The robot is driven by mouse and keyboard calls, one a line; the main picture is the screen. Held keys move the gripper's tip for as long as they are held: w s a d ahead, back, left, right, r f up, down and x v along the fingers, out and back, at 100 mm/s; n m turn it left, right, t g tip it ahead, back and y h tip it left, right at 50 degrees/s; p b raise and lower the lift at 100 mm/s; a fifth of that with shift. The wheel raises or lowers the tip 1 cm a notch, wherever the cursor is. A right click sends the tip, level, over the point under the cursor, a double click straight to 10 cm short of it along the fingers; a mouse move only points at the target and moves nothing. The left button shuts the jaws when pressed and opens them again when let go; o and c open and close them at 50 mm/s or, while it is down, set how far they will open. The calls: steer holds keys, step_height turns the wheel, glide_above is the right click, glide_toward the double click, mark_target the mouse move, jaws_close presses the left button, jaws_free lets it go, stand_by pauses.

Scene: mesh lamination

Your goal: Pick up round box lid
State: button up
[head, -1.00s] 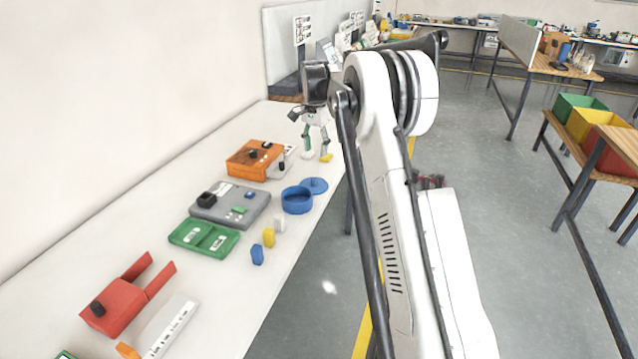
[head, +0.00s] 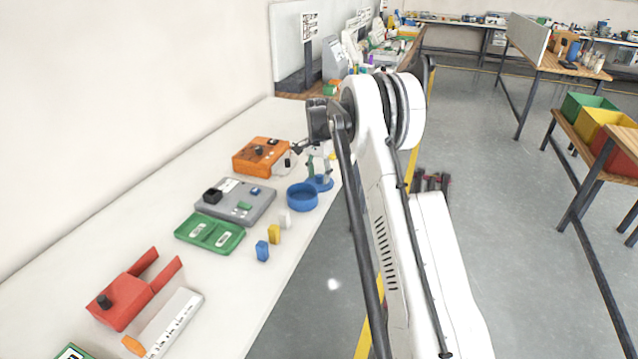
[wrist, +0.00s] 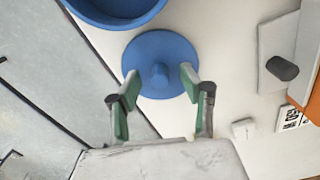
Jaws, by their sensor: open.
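The round box lid (wrist: 160,50) is a flat blue disc with a raised knob in its middle. It lies on the white table near the edge, and in the head view the lid (head: 321,184) is partly covered by my gripper. My gripper (wrist: 158,82) is open and empty, with its green-padded fingers on either side of the knob and their tips over the lid. In the head view my gripper (head: 319,176) is right above the lid. I cannot tell whether the fingertips touch it. The open blue round box (head: 302,197) stands beside the lid.
An orange device (head: 262,156), a grey device (head: 236,202) and a green tray (head: 209,234) stand on the white table (head: 120,225). Small yellow (head: 274,234), blue (head: 262,251) and white blocks are near the table's edge. A red fixture (head: 125,301) is further along.

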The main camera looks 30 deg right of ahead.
steer(key=shift+f, duration=0.35)
jaws_close()
steer(key=shift+r, duration=0.1)
